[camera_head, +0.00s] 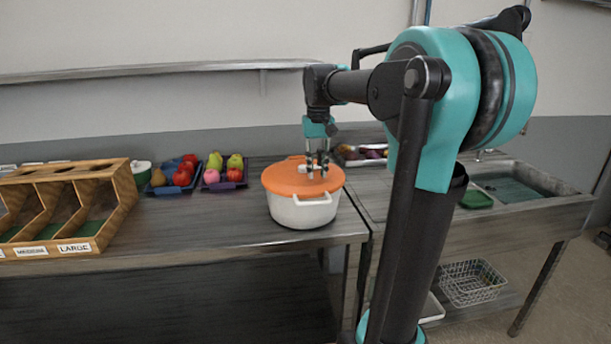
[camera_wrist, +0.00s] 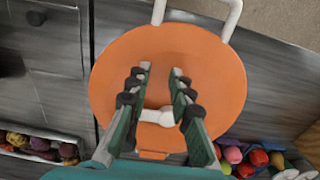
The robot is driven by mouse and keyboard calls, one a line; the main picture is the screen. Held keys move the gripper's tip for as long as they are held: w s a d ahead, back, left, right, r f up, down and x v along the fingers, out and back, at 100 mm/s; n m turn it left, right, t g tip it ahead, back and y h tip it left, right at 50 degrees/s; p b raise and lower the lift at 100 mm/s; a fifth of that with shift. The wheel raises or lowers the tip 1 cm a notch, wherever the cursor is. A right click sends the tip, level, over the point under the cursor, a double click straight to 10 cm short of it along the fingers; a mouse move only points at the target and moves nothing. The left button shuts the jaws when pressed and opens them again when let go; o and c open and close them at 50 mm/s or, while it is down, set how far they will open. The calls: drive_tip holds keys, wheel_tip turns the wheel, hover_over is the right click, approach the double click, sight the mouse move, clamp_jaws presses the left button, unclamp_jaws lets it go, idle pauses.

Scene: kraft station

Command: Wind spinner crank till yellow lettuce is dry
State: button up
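The spinner is a white pot (camera_head: 303,213) with side handles and an orange lid (camera_head: 276,178), standing on the dark counter. The lid fills the middle of the wrist view (camera_wrist: 220,70). A short white crank piece (camera_wrist: 158,117) lies on the lid, seen between my fingers. My gripper (camera_head: 317,168) points down over the lid, close to its top. In the wrist view its two fingers (camera_wrist: 162,72) are apart, with orange lid showing between the tips. I cannot tell whether a finger touches the crank. No yellow lettuce shows; the inside of the pot is hidden by the lid.
A wooden sorting rack (camera_head: 100,185) with labelled bays stands at the left. Trays of colourful produce (camera_head: 225,180) sit behind, left of the pot. A sink (camera_head: 530,185) is at the right, with a wire basket (camera_head: 472,284) below. The counter before the rack is clear.

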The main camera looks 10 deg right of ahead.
drive_tip(key=o, duration=0.6)
drive_tip(key=shift+r, duration=3.55)
drive_tip(key=shift+s, duration=0.1)
